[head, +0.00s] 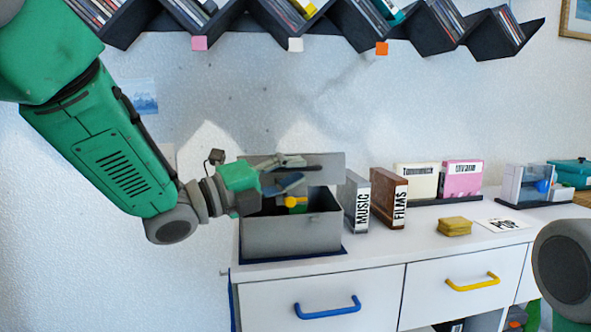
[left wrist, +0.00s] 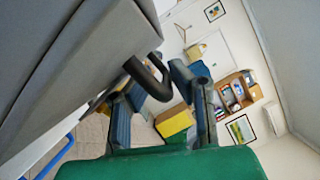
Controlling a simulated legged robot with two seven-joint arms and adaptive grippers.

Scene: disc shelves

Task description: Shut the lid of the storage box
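The grey storage box (head: 290,237) stands on the left end of the white cabinet top. Its lid (head: 330,163) is raised at the back, so the box is open, with yellow and green items visible inside. My left gripper (head: 298,172) is in front of the lid, above the box opening. In the left wrist view, my left gripper (left wrist: 163,108) has its fingers apart. A dark loop handle (left wrist: 150,76) on a grey panel (left wrist: 75,60) lies by the fingertips, partly between them; I cannot tell whether it touches them. My right gripper is out of view.
A yellow stack (head: 454,227) lies farther right. A zigzag disc shelf (head: 365,35) hangs above. Bare cabinet top lies in front of the binders.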

